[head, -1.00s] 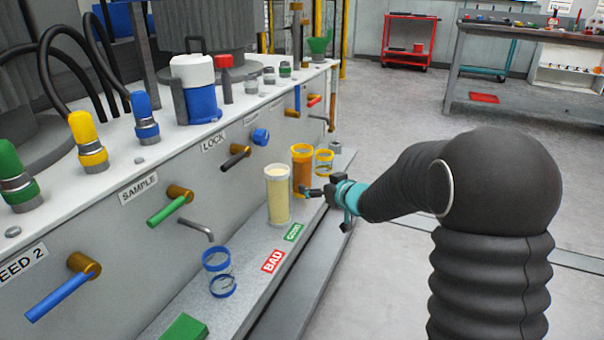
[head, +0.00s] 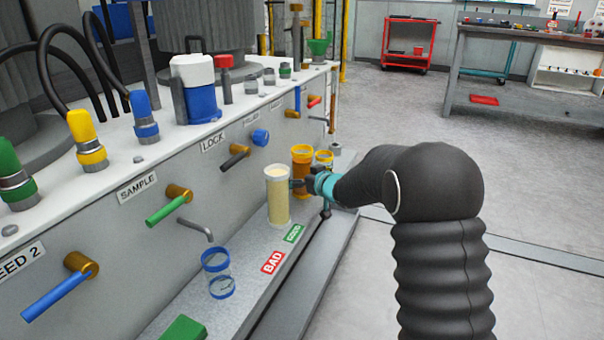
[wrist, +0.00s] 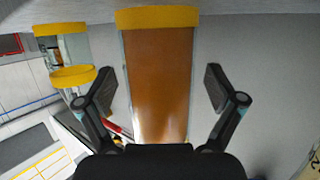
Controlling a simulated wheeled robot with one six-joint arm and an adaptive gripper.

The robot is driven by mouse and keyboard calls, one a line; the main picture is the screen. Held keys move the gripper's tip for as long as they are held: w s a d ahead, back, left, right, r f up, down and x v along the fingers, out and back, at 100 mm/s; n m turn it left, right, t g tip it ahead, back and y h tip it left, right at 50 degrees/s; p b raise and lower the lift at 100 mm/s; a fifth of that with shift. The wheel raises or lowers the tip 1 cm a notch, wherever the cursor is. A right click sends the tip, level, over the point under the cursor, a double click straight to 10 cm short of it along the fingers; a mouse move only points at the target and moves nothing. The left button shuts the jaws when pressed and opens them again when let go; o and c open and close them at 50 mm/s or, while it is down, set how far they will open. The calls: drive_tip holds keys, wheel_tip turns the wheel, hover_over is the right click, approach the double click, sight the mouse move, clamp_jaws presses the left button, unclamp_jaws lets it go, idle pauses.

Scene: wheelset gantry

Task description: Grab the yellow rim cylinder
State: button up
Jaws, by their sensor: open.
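The yellow rim cylinder (head: 302,158), filled with something orange-brown, stands upright on the ledge in the head view. In the wrist view the yellow rim cylinder (wrist: 157,75) fills the middle. My gripper (wrist: 160,82) is open, with one finger to each side of it and a gap showing on both sides. In the head view my gripper (head: 298,184) is at the cylinder's lower part, which it partly hides. A clear cylinder with yellow rims (head: 324,156) stands just behind to the right, also in the wrist view (wrist: 72,78).
A cream-filled cylinder (head: 278,198) stands close on the left of my gripper. A blue-rimmed clear cylinder (head: 217,262) is farther left on the ledge, near BAD (head: 272,262) and GOOD (head: 293,234) labels. The panel with coloured handles (head: 165,210) rises behind. Open floor lies right.

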drive_tip(key=c, duration=1.5)
drive_tip(key=shift+c, duration=0.2)
